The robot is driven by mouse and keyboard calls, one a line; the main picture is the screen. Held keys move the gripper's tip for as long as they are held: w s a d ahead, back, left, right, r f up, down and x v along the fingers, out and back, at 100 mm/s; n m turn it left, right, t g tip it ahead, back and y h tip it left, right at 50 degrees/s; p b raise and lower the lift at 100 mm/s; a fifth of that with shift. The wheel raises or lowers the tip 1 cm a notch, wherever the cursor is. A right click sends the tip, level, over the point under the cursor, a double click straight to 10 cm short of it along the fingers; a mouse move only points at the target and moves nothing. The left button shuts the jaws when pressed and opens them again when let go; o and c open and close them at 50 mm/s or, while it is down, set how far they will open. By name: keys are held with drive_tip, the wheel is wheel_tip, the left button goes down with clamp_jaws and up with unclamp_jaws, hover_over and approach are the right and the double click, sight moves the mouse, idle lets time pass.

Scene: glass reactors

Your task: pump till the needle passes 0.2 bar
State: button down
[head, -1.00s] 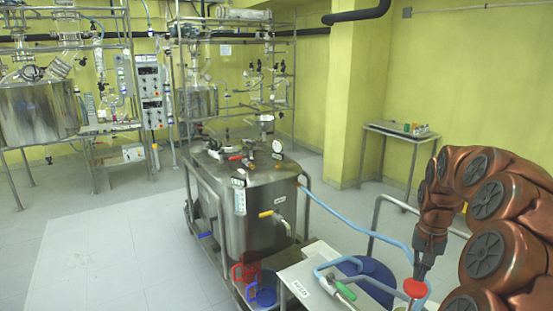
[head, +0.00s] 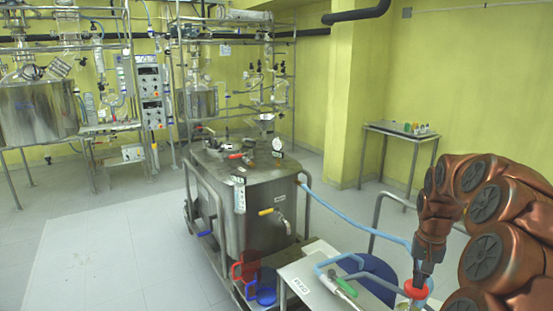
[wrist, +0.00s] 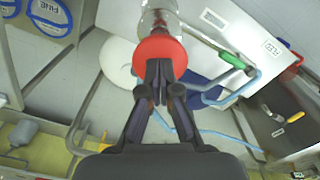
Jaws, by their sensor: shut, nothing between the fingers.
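The pump's red round knob (head: 416,290) is at the lower right of the head view, low beside the bench. It also shows in the wrist view (wrist: 159,50), with a clear cylindrical body (wrist: 158,18) beyond it. My gripper (head: 418,284) points down at the knob, fingers shut and empty; in the wrist view its fingertips (wrist: 158,68) overlap the knob's near edge. I cannot tell whether they touch. A white round gauge (head: 278,145) stands on the steel vessel's lid (head: 250,165); its needle is too small to read.
A blue hose (head: 350,218) runs from the vessel toward the pump. A bench with a green-handled valve (head: 346,287) stands left of my gripper. Red and blue jugs (head: 247,268) are by the vessel. A side table (head: 400,132) is behind; the left floor is clear.

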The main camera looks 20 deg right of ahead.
wheel_tip(320, 180, down, 2)
drive_tip(key=shift+b, duration=0.45)
drive_tip(key=shift+r+p, duration=0.4)
drive_tip(key=shift+r, duration=2.95)
wheel_tip(320, 180, up, 6)
drive_tip(key=shift+p, duration=0.55)
